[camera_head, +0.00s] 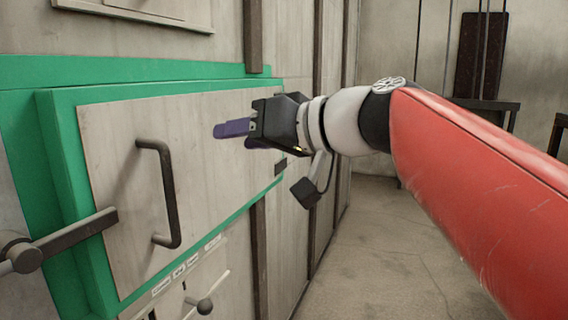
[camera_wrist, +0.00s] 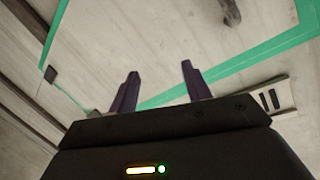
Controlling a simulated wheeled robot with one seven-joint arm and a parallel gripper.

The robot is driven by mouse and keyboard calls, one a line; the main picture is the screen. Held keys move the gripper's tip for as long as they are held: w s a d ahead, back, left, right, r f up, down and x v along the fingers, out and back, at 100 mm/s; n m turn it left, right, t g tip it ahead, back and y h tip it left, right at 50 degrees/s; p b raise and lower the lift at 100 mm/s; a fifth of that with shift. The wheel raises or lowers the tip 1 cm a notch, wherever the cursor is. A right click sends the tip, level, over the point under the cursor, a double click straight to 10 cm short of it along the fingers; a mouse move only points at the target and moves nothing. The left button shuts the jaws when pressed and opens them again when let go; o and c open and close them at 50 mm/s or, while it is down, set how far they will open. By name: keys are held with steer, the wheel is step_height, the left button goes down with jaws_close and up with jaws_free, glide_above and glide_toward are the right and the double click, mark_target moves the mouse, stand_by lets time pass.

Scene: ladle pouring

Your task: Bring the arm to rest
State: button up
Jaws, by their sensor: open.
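My gripper (camera_head: 232,134) is at the middle of the head view, at the end of my red and white arm. Its purple fingers point left, in front of the pale panel door (camera_head: 120,130) with a green frame. In the wrist view the two fingers of my gripper (camera_wrist: 158,90) stand apart with nothing between them. The pale panel and green edging show beyond the fingertips. I cannot tell the exact gap between the fingers and the panel.
A dark bar handle (camera_head: 170,195) stands out from the panel, left of and below my gripper. A dark lever (camera_head: 70,240) is at the lower left and a small knob (camera_head: 204,306) is lower down. The floor (camera_head: 370,240) to the right is open. Dark furniture stands at the far right.

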steer(key=s+d+f+m+g+h, duration=0.1)
steer(key=s+d+f+m+h, duration=0.1)
steer(key=s+d+f+h, duration=0.2)
steer(key=s+d+f+m+g+h+p, duration=0.1)
steer(key=s+d+f+h, duration=0.3)
steer(key=d+f, duration=0.6)
steer(key=s+d+f+m+h, duration=0.3)
steer(key=s+d+f+h, duration=0.2)
steer(key=f, duration=1.3)
steer(key=shift+s+d+f+g+p, duration=0.2)
steer(key=shift+s+d+g+p, duration=0.2)
steer(key=shift+s+d, duration=0.6)
steer(key=shift+w, duration=0.1)
